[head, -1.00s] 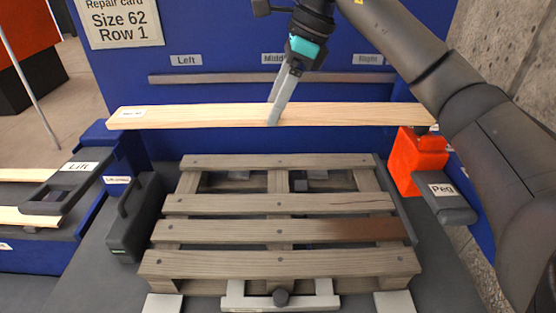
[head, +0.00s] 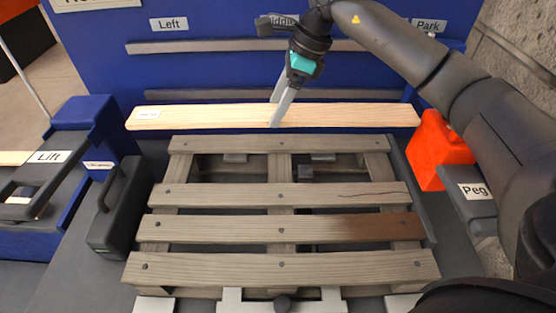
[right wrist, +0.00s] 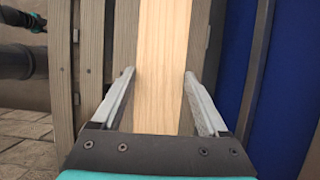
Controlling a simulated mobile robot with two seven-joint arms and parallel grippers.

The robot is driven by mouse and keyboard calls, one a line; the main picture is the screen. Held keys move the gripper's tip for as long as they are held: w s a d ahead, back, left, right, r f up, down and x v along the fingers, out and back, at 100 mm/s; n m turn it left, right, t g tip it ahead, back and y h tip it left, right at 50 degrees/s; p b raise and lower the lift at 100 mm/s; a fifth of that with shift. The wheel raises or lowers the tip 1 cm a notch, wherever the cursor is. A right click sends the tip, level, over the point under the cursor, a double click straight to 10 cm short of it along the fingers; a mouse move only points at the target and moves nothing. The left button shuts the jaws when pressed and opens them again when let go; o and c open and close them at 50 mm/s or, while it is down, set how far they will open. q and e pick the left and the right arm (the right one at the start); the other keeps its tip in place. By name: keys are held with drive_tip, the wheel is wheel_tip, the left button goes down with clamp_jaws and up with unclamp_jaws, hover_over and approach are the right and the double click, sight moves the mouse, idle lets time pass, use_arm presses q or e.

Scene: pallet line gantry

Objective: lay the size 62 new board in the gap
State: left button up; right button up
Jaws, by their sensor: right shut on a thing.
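The new board (head: 350,116) is pale wood with a small white label at its left end, too small to read. My right gripper (head: 274,125) is shut on it near the middle; the right wrist view shows the board (right wrist: 160,80) between the two fingers (right wrist: 160,98). The board is held crosswise and nearly level, just beyond the pallet's far slat in the head view. The grey pallet (head: 290,230) has a wide open gap (head: 245,172) between its far slat and the second slat, with the bearers showing. My left gripper's fingers are not seen.
A dark handled case (head: 118,210) and the blue Lift stand (head: 85,120) are left of the pallet. A red block (head: 440,150) and the Peg holder (head: 478,192) are at right. A blue panel with grey rails (head: 290,47) stands behind. One slat has a brown stain (head: 380,227).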

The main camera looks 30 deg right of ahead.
sight(300, 123)
wheel_tip(300, 123, down, 16)
drive_tip(key=shift+w+f+b, duration=0.1)
drive_tip(key=shift+b, duration=0.55)
drive_tip(key=o, duration=1.6)
drive_tip(key=shift+c, duration=0.2)
drive_tip(key=p+v, duration=0.1)
drive_tip(key=v, duration=1.1)
